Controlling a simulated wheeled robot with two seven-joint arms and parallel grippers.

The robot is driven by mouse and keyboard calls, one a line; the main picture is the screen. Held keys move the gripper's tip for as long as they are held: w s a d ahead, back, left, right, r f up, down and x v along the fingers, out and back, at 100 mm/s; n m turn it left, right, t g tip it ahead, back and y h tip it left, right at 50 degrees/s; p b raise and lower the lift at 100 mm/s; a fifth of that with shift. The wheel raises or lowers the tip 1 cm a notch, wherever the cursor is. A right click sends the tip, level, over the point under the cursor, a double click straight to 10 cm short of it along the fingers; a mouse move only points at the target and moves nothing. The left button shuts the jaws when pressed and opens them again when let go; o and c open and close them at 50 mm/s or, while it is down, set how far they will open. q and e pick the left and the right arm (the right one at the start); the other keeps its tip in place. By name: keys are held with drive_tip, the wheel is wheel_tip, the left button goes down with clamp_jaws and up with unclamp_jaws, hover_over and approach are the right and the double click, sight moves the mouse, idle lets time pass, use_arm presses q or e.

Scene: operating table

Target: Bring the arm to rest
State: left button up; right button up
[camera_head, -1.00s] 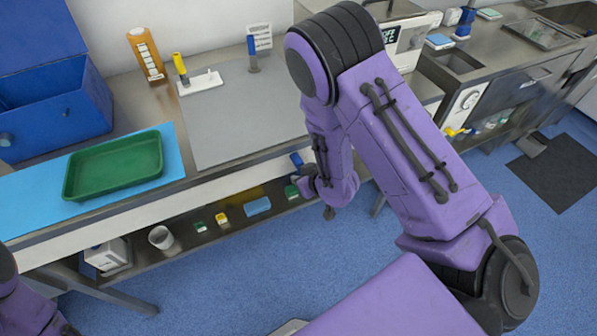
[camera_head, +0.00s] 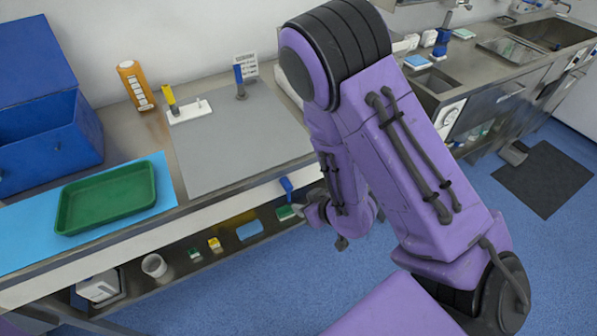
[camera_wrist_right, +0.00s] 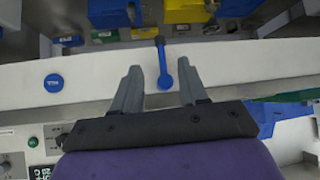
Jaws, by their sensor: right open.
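My purple right arm reaches across the head view and folds down in front of the bench. Its grey right gripper (camera_head: 303,211) is beside the bench's front edge, above the floor. In the right wrist view the gripper (camera_wrist_right: 160,84) has two grey fingers spread apart, with nothing held between them. A blue lever-like handle (camera_wrist_right: 164,62) stands out from the pale bench front beyond the fingertips; it also shows in the head view (camera_head: 287,187). My left gripper does not show.
The bench top holds a green tray (camera_head: 106,198) on a light blue sheet, a blue box (camera_head: 50,140), an orange bottle (camera_head: 136,85) and a grey mat (camera_head: 235,140). A lower shelf holds small items. A dark mat (camera_head: 543,178) lies on the open blue floor.

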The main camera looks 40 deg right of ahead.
use_arm(q)
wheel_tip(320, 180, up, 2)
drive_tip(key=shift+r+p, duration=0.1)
drive_tip(key=shift+p, duration=0.4)
use_arm(e)
drive_tip(key=shift+s+r, duration=0.45)
